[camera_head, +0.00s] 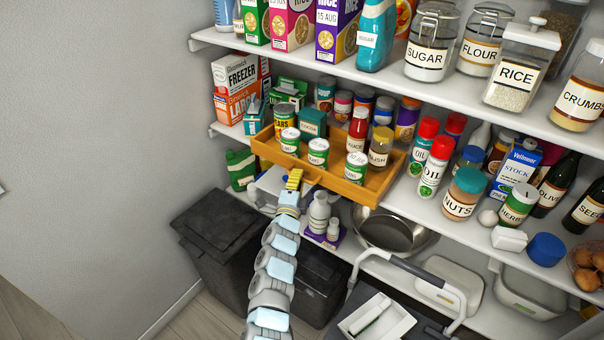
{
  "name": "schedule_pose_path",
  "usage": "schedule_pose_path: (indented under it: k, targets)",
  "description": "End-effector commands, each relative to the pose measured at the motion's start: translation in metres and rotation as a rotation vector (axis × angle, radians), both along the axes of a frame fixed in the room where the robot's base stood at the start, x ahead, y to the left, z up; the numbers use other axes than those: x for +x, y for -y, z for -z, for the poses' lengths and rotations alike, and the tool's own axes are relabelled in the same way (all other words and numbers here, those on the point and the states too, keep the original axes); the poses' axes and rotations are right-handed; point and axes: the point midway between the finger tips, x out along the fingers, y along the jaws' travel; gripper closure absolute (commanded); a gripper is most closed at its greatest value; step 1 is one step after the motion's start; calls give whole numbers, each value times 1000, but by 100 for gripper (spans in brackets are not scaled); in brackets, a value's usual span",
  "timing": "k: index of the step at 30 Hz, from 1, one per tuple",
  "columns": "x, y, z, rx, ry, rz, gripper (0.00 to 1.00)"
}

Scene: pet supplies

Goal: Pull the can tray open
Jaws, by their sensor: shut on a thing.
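The can tray (376,194) is an orange-brown wooden tray on the middle shelf, standing out past the shelf's front edge. Several green-and-white cans (318,152) stand in it, with a red-capped sauce bottle (357,128) and a yellow-capped jar (380,147). My gripper (297,178), with yellow fingers, is at the tray's front wall, left of its middle. It is shut on the tray's front; the exact grip point is small and partly hidden by the fingers.
Oil bottles (434,165) and a nuts jar (463,193) stand close to the tray's right. A freezer bag box (240,82) is behind left. Below are a metal pan (392,232), a white bottle (319,212) and dark bins (222,232). The grey wall borders the left.

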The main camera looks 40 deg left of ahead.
Motion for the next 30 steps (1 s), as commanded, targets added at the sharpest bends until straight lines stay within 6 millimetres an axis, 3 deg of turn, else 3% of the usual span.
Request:
schedule_pose_path:
  k: [30]
  targets:
    - [-56,6,2,-3,-6,-4,100]
